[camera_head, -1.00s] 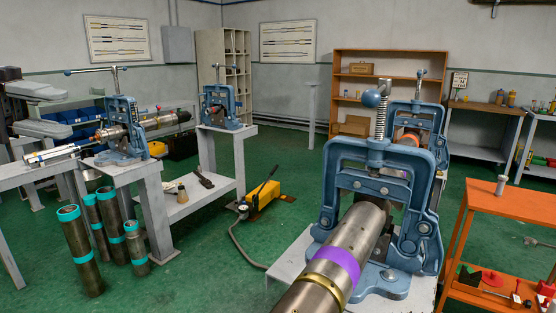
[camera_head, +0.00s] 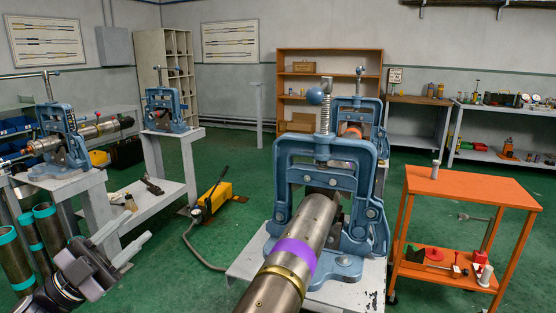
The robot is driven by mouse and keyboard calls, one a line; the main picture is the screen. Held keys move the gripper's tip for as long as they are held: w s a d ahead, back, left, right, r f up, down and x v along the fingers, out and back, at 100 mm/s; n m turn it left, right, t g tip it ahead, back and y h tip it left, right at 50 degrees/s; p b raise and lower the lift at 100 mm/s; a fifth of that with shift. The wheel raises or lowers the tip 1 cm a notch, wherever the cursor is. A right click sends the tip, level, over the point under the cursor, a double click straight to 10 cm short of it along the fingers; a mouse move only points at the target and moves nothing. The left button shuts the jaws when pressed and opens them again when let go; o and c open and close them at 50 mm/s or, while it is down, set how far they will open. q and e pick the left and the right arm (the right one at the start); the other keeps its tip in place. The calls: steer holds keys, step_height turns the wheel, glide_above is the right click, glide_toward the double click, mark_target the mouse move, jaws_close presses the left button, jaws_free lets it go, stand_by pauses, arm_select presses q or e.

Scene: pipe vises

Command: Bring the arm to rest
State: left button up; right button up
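My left gripper (camera_head: 133,231) is at the lower left of the head view. Its two grey fingers point up and to the right, with a gap between them. Nothing shows between the fingers. It appears in front of the floor and bench legs, apart from the near blue vise (camera_head: 283,180). That vise stands around a steel pipe (camera_head: 315,222) with a purple band and a brass-coloured ring. The pipe runs toward the bottom edge of the view. My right gripper is not in view.
Dark pipes with teal bands (camera_head: 47,227) stand beside the gripper. Left benches carry two more blue vises (camera_head: 62,138) (camera_head: 163,110). A yellow pump (camera_head: 214,196) sits on the floor. An orange cart (camera_head: 480,188) stands at right. Green floor is open in the middle.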

arm_select(q)
steer(key=s+d+f+n+t+y, duration=0.1)
steer(key=s+f+n+y, duration=0.1)
steer(key=f+n+y, duration=0.6)
steer(key=s+d+f+n+t+y, duration=0.15)
steer(key=f+n+y, duration=0.3)
steer(key=f, duration=0.65)
steer(key=s+d+f+n+g+y, duration=0.1)
steer(key=s+f+g, duration=0.3)
steer(key=s+f, duration=0.5)
steer(key=s+d+f+n+g+y, duration=0.2)
steer(key=s+d+f+n+g, duration=0.1)
steer(key=s+f, duration=0.5)
steer(key=shift+s+f+n+g, duration=0.35)
steer(key=shift+s+n+g, duration=0.1)
steer(key=shift+n, duration=0.1)
